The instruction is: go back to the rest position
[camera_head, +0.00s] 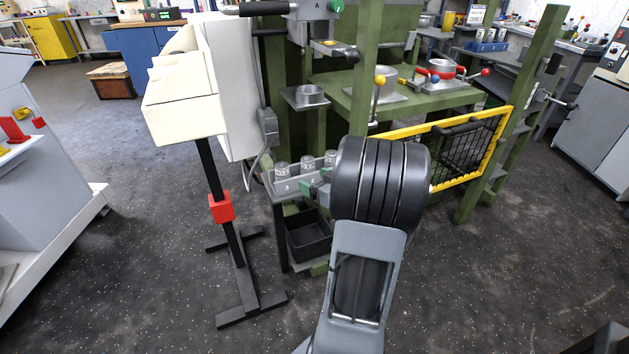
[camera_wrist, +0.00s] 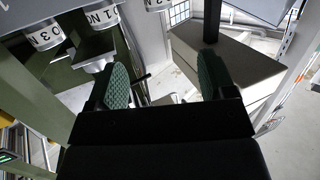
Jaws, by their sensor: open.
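In the wrist view my gripper (camera_wrist: 163,82) is open, its two green-padded fingers apart with nothing between them. In the head view its green fingertips show only partly beside the small shelf (camera_head: 283,196), and my dark arm hides the rest. Small grey labelled drums stand in a row on this shelf, among them a drum marked 3 (camera_head: 282,171) and one marked 2 (camera_head: 308,166). The wrist view shows labelled drums upside down at the upper left, one marked NO 1 (camera_wrist: 103,18) and one marked NO 3 (camera_wrist: 45,36). They are apart from the fingers.
A green frame bench (camera_head: 400,100) stands behind the shelf, with a yellow-edged mesh guard (camera_head: 462,147) at right. A cream bin unit (camera_head: 185,105) on a black stand is left of the shelf. A black crate (camera_head: 309,234) sits below. Floor at front left is clear.

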